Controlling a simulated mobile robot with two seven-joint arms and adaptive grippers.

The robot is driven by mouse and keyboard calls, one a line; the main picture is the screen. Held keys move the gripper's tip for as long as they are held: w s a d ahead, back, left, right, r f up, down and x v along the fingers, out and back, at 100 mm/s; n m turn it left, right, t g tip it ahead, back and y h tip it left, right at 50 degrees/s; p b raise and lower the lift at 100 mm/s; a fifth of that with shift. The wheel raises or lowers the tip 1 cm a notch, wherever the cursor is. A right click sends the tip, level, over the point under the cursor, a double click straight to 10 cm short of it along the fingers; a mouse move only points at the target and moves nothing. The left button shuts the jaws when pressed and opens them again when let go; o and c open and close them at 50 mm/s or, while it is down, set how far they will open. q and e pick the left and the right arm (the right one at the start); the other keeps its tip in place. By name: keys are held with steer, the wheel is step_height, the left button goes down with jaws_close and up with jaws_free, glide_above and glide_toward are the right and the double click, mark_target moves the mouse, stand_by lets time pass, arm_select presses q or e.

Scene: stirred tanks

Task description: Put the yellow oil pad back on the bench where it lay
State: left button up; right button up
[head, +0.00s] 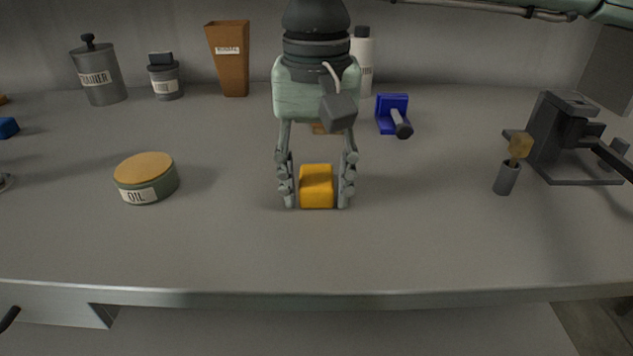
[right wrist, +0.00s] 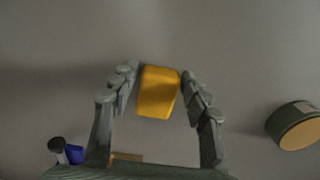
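The yellow oil pad (head: 316,187) is a small rounded block on the grey bench (head: 230,240), near its middle. It also shows in the right wrist view (right wrist: 158,92), between the fingertips. My right gripper (head: 317,190) points down with one finger on each side of the pad. Narrow gaps show between the fingers and the pad, so the gripper looks open around it. The pad's underside is hidden, but it appears to rest at bench level. My left gripper is not in view.
A round tin marked OIL (head: 146,179) stands to the left. A blue piece with a dark-ended rod (head: 393,114) lies behind right, and a grey stand (head: 560,138) and small brush holder (head: 507,178) stand right. Containers line the back. The front of the bench is clear.

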mark_target(316, 186)
steer(key=shift+o, duration=0.7)
steer(key=shift+r, duration=0.15)
step_height(316, 186, up, 12)
